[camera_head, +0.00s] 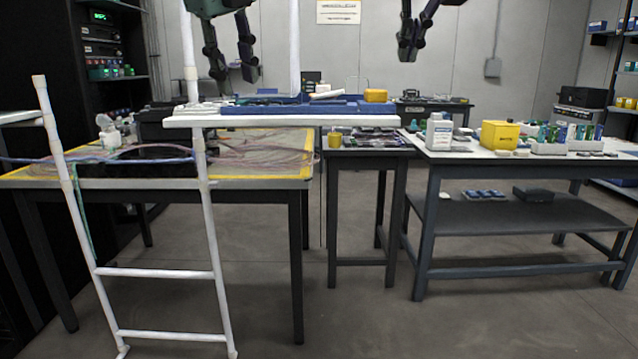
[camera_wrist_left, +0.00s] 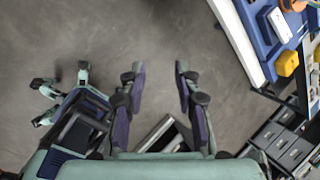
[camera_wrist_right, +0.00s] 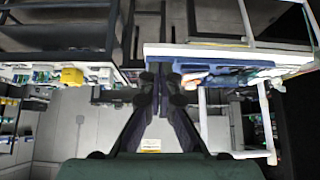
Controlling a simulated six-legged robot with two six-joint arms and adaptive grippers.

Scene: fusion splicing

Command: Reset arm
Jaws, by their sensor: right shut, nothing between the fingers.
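My left gripper (camera_head: 232,72) hangs at the top of the head view, above and behind the white-framed shelf, with its two dark fingers apart. In the left wrist view my left gripper (camera_wrist_left: 160,70) is open and empty over bare grey floor. My right gripper (camera_head: 406,56) hangs at the top right of centre in the head view, clear of the tables. In the right wrist view my right gripper (camera_wrist_right: 162,72) has its fingertips together with nothing between them. Neither gripper touches anything.
A white frame (camera_head: 212,275) carries a shelf (camera_head: 290,120) with blue trays and a yellow box (camera_head: 376,95). A yellow-edged table (camera_head: 262,178) holds loose cables. A dark table (camera_head: 470,156) at the right holds a yellow container (camera_head: 499,134) and several small items. Floor between the tables is clear.

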